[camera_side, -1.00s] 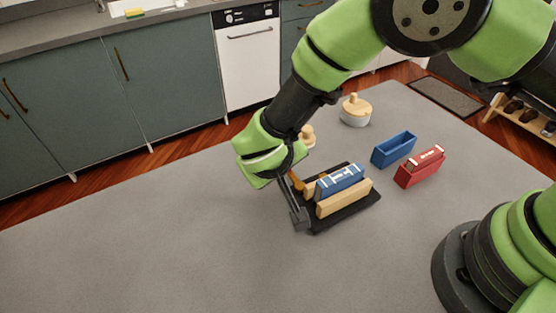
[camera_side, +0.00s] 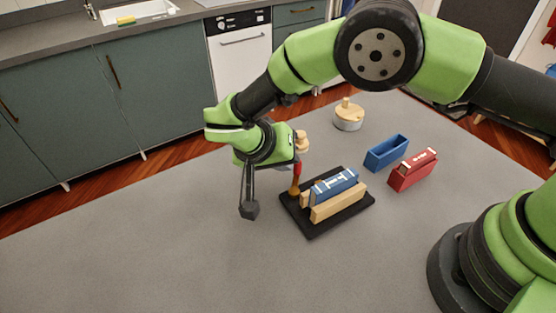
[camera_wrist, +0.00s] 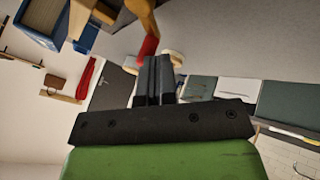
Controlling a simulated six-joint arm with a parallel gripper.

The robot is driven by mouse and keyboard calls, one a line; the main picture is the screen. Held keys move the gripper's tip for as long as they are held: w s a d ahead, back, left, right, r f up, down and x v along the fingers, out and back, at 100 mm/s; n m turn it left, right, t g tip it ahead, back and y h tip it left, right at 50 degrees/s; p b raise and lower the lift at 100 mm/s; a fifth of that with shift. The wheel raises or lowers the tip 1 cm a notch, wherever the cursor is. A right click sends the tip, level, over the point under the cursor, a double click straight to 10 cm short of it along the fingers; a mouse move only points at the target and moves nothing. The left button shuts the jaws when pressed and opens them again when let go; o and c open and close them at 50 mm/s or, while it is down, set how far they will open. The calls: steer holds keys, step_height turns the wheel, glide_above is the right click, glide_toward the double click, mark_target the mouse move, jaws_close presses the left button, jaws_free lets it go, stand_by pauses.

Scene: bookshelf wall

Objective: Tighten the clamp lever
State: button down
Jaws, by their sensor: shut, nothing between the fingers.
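The clamp is a black base (camera_side: 317,226) with two pale wooden jaws (camera_side: 339,205). A blue block with white marks (camera_side: 334,184) sits between the jaws. The clamp lever (camera_side: 296,181), orange below with a red grip, stands roughly upright at the clamp's left end. Its red grip also shows in the wrist view (camera_wrist: 147,47), just beyond the fingertips. My gripper (camera_side: 249,210) is shut and empty, pointing down to the left of the lever and apart from it in the side view. Its closed fingers fill the middle of the wrist view (camera_wrist: 160,78).
A blue open box (camera_side: 387,153) and a red box (camera_side: 412,171) holding a red block stand right of the clamp. A round wooden-topped object (camera_side: 348,116) is behind, and a small wooden knob (camera_side: 302,142) is close behind my gripper. The table's front left is clear.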

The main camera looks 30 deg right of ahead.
steer(key=m+g, duration=0.1)
steer(key=d+m+g, duration=0.1)
steer(key=m, duration=0.1)
steer(key=m+g, duration=0.1)
steer(key=shift+s+d+m, duration=0.25)
steer(key=shift+d+m, duration=0.05)
steer(key=shift+d, duration=0.05)
steer(key=shift+s+d+m+g+y, duration=0.25)
steer(key=shift+m+g, duration=0.2)
steer(key=shift+m, duration=0.35)
steer(key=shift+s+d+m+g+y, duration=0.1)
steer(key=shift+d+m+g+y, duration=0.15)
steer(key=shift+m+g, duration=0.4)
steer(key=shift+m, duration=0.25)
steer(key=shift+a+r, duration=0.1)
steer(key=shift+v, duration=1.75)
step_height(320, 180, up, 8)
steer(key=shift+a, duration=0.25)
steer(key=shift+w+r, duration=0.1)
